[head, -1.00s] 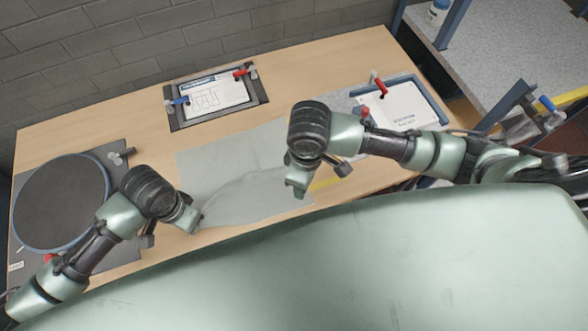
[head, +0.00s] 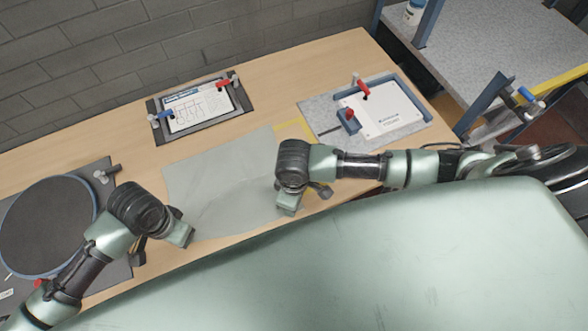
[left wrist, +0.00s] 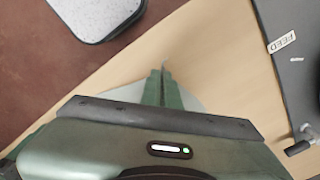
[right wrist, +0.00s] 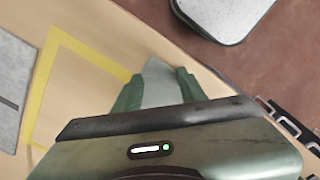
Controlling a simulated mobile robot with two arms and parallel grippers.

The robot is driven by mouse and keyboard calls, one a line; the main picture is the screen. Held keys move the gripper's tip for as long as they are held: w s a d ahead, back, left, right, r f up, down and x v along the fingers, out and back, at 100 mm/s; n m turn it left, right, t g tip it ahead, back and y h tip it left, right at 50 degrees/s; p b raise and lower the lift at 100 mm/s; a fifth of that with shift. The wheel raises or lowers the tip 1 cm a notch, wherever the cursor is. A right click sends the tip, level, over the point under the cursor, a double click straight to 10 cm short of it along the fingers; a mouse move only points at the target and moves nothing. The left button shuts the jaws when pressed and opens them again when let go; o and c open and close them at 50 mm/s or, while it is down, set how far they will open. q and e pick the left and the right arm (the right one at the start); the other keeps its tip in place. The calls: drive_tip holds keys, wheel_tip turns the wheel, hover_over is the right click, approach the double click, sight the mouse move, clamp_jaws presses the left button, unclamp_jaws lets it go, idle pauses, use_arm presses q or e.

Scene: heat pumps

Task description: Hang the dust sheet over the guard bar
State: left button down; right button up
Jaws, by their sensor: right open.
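The dust sheet (head: 220,180), thin and grey-green, lies spread on the wooden bench between my arms. My left gripper (head: 188,240) is at its near left corner; in the left wrist view its fingers (left wrist: 163,88) are together, with sheet showing beside them. My right gripper (head: 289,208) is at its near right side. In the right wrist view its fingers (right wrist: 156,90) stand apart, with the sheet's pale corner (right wrist: 158,78) between them. A yellow bar (head: 560,80) at the far right looks like the guard bar; its right end is out of view.
A round dark turntable (head: 48,225) stands left on the bench. A clamped diagram board (head: 200,108) is at the back, and a clamped white panel (head: 385,110) is at the right. A grey side table (head: 480,45) stands beyond. Yellow tape (right wrist: 75,45) marks the bench.

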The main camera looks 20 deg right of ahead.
drive_tip(key=shift+s+f, duration=0.1)
drive_tip(key=shift+c, duration=0.4)
clamp_jaws()
drive_tip(key=shift+r, duration=2.55)
